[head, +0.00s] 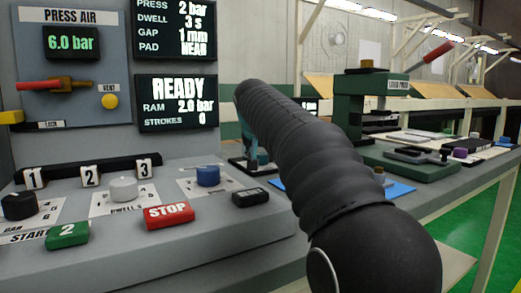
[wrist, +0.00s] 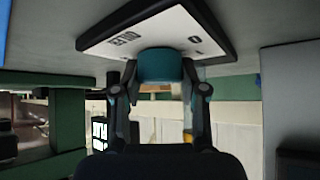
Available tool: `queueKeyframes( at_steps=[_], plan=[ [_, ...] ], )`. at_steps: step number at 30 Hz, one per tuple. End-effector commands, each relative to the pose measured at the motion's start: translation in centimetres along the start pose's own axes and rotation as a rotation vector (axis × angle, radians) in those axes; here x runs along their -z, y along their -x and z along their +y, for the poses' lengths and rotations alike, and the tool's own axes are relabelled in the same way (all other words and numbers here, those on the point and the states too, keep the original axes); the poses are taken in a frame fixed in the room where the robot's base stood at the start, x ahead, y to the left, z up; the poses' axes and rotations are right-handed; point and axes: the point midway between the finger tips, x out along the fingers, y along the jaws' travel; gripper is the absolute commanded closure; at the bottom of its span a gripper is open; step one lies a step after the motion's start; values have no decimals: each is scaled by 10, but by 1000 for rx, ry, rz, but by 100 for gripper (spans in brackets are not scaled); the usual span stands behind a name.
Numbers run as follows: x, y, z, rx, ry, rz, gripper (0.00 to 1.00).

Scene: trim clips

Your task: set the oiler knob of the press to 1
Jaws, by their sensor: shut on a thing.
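The oiler knob (wrist: 160,64) is a teal round knob on a white, dark-edged plate (wrist: 103,42) lettered OILER, shown upside down in the wrist view. A 0 mark shows on the plate; another mark near it is partly cut off or unclear. My gripper (wrist: 160,78) has a finger on each side of the knob and is shut on it. I cannot tell which number the knob points to, as no pointer shows. In the head view my dark arm hides most of the gripper and plate.
The console holds a red STOP button (head: 168,215), a green START button (head: 67,235), a grey dwell knob (head: 124,188) and a blue knob (head: 208,175). The screen (head: 177,102) reads READY. A green press (head: 360,105) stands behind my arm, to the right.

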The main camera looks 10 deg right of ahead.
Motion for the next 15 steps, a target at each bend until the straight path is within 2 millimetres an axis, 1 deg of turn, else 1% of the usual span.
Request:
queueKeyframes(
  at_steps=[6,15],
  plan=[
    [1,0,-1,-60,-62,0,93],
    [0,0,0,-89,-91,0,93]
  ],
)
